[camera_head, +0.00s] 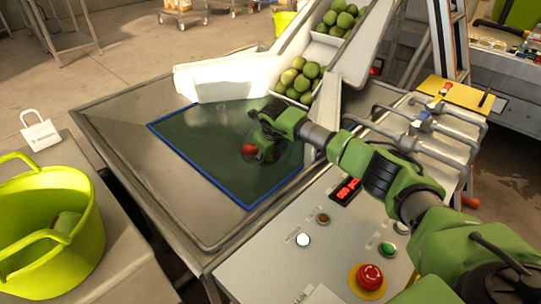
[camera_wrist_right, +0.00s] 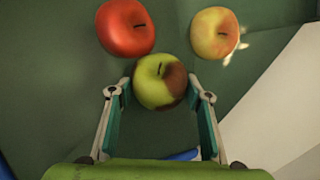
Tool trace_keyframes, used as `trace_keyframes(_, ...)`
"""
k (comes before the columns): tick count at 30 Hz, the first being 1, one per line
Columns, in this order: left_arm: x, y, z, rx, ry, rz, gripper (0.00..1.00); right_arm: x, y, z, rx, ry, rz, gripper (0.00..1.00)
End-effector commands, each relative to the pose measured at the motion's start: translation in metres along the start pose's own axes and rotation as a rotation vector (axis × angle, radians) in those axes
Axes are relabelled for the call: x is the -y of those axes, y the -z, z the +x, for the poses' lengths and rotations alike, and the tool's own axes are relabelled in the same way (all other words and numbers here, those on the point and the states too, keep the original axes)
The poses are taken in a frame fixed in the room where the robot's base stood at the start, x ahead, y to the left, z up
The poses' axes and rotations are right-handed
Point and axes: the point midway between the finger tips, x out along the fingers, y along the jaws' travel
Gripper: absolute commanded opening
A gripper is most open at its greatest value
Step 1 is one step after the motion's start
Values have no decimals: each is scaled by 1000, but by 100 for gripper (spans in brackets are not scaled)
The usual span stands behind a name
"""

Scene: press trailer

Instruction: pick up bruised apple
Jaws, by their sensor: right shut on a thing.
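The bruised apple (camera_wrist_right: 158,82) is yellow-green with a large brown patch on its right side. In the right wrist view it sits between the two fingers of my right gripper (camera_wrist_right: 159,92), which is shut on it. In the head view my right gripper (camera_head: 265,146) is low over the dark green, blue-edged mat (camera_head: 205,150), and the bruised apple cannot be made out there. A red apple (camera_wrist_right: 125,27) lies just beyond it to the left, also seen in the head view (camera_head: 249,149). A yellow-red apple (camera_wrist_right: 214,34) lies to the right. My left gripper is not in view.
A chute with several green apples (camera_head: 300,80) slopes down behind the mat, beside a white panel (camera_head: 228,84). A lime bucket (camera_head: 75,225) stands at the left, with something inside. A control panel (camera_head: 325,235) with a red stop button (camera_head: 369,278) lies in front.

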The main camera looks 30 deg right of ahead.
Motion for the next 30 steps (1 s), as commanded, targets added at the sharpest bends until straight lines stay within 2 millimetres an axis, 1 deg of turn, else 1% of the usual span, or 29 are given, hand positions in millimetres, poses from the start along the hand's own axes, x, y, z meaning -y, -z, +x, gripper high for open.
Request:
trace_keyframes(3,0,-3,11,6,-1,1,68,-5,11,-7,0,1,-3,20)
trace_keyframes(7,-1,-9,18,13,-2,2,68,-14,27,-16,0,1,-3,20)
trace_keyframes(8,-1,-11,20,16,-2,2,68,-10,17,-28,8,1,2,20)
trace_keyframes(9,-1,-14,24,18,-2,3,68,-7,12,-38,8,1,2,20)
trace_keyframes(15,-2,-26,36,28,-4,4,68,4,-8,-87,6,1,1,20)
trace_keyframes(18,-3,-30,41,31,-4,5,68,9,-16,-107,6,1,1,20)
trace_keyframes(21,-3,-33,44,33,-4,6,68,12,-21,-122,4,1,2,20)
trace_keyframes(24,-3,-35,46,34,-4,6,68,15,-25,-132,3,1,2,20)
trace_keyframes(30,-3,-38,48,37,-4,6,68,16,-28,-138,1,1,1,20)
